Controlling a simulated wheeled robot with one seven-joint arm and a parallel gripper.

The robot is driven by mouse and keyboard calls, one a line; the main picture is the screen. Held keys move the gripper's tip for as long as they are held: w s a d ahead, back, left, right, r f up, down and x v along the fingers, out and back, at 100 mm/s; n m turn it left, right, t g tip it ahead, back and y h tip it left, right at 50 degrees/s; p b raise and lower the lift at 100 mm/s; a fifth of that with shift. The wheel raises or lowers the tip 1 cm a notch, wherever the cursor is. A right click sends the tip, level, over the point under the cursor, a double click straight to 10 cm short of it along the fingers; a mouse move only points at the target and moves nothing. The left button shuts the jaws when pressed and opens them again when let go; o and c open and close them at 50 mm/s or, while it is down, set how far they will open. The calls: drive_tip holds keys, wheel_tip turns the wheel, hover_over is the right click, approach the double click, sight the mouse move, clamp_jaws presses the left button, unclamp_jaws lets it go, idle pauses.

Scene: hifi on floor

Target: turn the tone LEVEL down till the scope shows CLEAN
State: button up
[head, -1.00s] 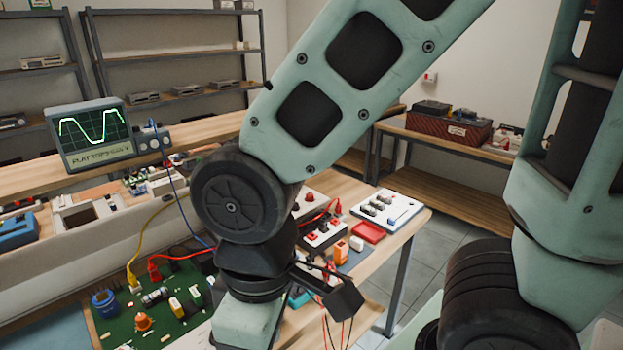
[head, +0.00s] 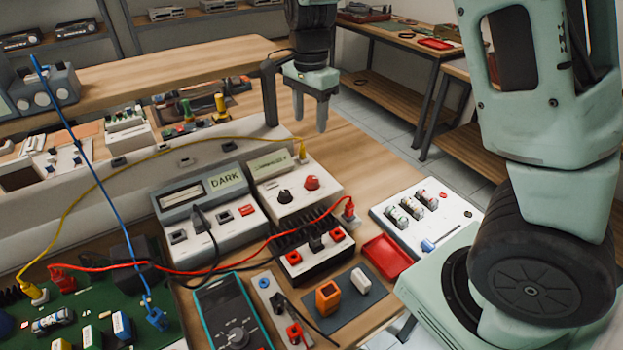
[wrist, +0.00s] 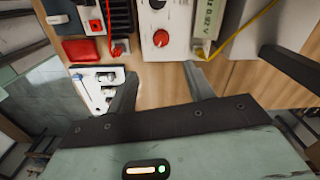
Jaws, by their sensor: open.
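A white box with a small display (head: 278,164), a red knob (head: 312,183) and a black knob (head: 284,196) stands on the bench; no LEVEL label is readable. In the wrist view its red knob (wrist: 161,38) lies ahead, just beyond the fingertips. My gripper (head: 297,112) is open and empty, above the wood behind the box, apart from the knobs. In the wrist view my gripper (wrist: 160,76) shows both fingers spread. Only the scope's side with its knobs (head: 42,98) shows at the left edge; its screen is out of view.
A grey meter box (head: 228,184) reading DARK stands left of the white box. A yellow lead (head: 190,142) and a red lead (head: 205,272) run across the bench. Bare wood lies behind the white box.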

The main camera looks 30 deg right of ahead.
sight(311, 179)
drive_tip(key=f, duration=1.7)
drive_tip(key=shift+w+d+f+p, duration=0.15)
drive_tip(key=shift+d+p, duration=0.1)
drive_tip(key=shift+p, duration=0.15)
drive_tip(key=shift+c, duration=0.3)
drive_tip(key=c, duration=0.9)
